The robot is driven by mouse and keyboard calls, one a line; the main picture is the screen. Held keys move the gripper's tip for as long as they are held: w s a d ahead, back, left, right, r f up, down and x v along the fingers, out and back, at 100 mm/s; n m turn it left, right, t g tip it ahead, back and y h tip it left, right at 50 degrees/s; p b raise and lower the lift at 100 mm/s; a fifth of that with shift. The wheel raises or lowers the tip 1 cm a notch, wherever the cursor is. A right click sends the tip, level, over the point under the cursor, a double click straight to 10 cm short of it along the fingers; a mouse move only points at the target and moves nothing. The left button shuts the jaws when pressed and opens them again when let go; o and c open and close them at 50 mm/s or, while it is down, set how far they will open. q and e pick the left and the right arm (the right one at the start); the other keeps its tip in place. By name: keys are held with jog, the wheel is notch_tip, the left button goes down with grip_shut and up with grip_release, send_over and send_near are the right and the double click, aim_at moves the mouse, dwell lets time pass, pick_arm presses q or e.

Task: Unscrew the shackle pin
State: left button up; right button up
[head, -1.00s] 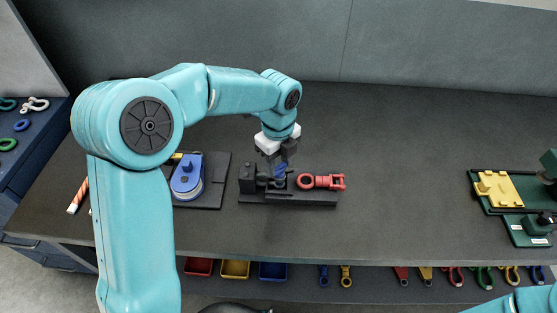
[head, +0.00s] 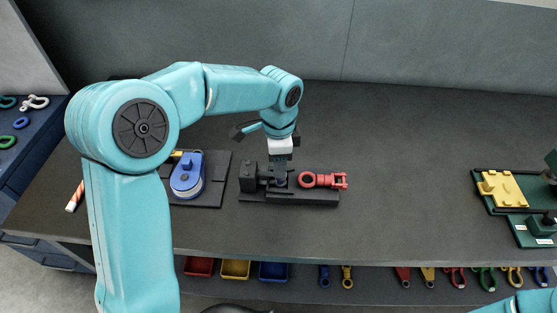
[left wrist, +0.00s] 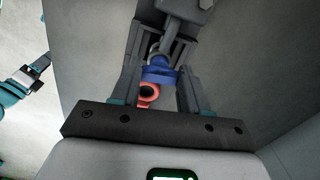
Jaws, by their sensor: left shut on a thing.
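A dark holder (head: 249,178) stands on a black base plate (head: 300,198) on the bench. A red shackle-like part (head: 322,180) with an eye and a fork lies to its right. My left gripper (head: 280,180) points down over the plate between the two. In the left wrist view its fingers are shut on a blue piece (left wrist: 158,72), which looks like the shackle pin. The red eye (left wrist: 149,91) shows beside it there. The pin's thread is hidden. My right gripper (left wrist: 38,68) seems to show small at the left wrist view's left edge; its jaws are unclear.
A blue pulley block (head: 187,176) on a dark plate stands to the left, near an orange-and-white stick (head: 75,196). A yellow part (head: 503,187) sits on a green fixture at right. The bench between is clear. Coloured bins (head: 236,269) are below the front edge.

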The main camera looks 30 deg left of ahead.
pick_arm(q)
jog(key=n+b, duration=0.1)
jog(key=n, duration=0.4)
jog(key=shift+s+d, duration=0.1)
jog(key=n, duration=0.5)
jog(key=shift+d+f+b, duration=0.1)
jog(key=shift+b, duration=0.25)
jog(key=n, duration=0.5)
jog(key=shift+d+b, duration=0.1)
jog(key=shift+b, duration=0.3)
jog(key=n, duration=0.5)
jog(key=shift+d+b, duration=0.1)
jog(key=shift+b, duration=0.25)
jog(key=n, duration=0.4)
jog(key=shift+f+n+b, duration=0.1)
jog(key=shift+n+b, duration=0.2)
jog(key=n, duration=0.5)
jog(key=shift+b, duration=0.35)
jog(key=n, duration=0.5)
jog(key=shift+w+n+b, duration=0.2)
jog(key=shift+n+b, duration=0.1)
jog(key=shift+n, duration=2.4)
